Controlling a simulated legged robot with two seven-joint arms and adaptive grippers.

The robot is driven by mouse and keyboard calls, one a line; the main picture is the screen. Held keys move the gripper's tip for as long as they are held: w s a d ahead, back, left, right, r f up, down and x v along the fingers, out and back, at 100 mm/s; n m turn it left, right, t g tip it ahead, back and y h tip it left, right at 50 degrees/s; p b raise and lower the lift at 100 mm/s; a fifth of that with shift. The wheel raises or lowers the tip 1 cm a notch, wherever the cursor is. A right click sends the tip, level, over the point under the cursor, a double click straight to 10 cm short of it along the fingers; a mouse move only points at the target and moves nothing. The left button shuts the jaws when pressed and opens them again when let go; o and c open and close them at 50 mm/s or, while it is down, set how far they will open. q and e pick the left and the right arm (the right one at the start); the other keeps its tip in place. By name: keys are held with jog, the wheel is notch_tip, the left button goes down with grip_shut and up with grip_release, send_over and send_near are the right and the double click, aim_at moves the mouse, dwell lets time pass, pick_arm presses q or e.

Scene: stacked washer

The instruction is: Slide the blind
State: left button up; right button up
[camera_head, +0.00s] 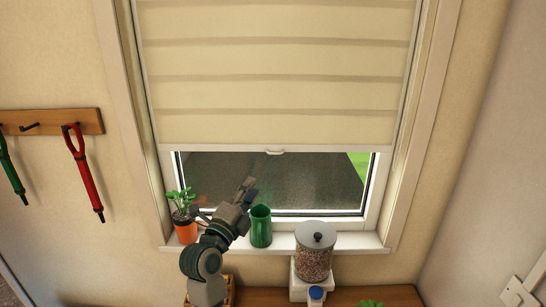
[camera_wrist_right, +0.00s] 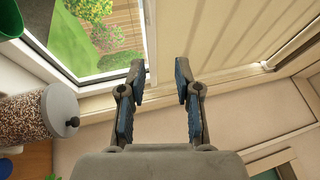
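The cream blind (camera_head: 275,70) covers the upper part of the window in the head view, with a white bottom rail and a small pull tab (camera_head: 274,152) at its middle. My right gripper (camera_head: 247,189) is in front of the uncovered glass, below the rail and left of the tab, apart from the tab in the picture. In the right wrist view, my right gripper (camera_wrist_right: 158,84) has its two fingers spread with nothing between them. Ribbed cream material, seemingly the blind (camera_wrist_right: 245,35), fills the upper right there. My left gripper is out of view.
On the sill (camera_head: 345,242) stand a potted plant (camera_head: 185,233) and a green jug (camera_head: 261,228) close to my right arm. A seed jar (camera_head: 314,258) stands to the right. Red and green tools hang from a rack (camera_head: 60,122) at left.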

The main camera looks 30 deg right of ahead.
jog(key=y, duration=0.1)
jog(key=p, duration=0.3)
send_near(275, 133)
jog(key=w+d+f, duration=0.2)
jog(key=d+f, duration=0.2)
jog(key=d, duration=0.2)
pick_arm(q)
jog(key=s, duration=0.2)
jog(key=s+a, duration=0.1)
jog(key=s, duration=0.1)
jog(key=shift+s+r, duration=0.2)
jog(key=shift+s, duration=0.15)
pick_arm(e)
jog(key=shift+w+a+f, duration=0.1)
jog(key=shift+w+a, duration=0.1)
jog(key=shift+a, duration=0.1)
grip_shut()
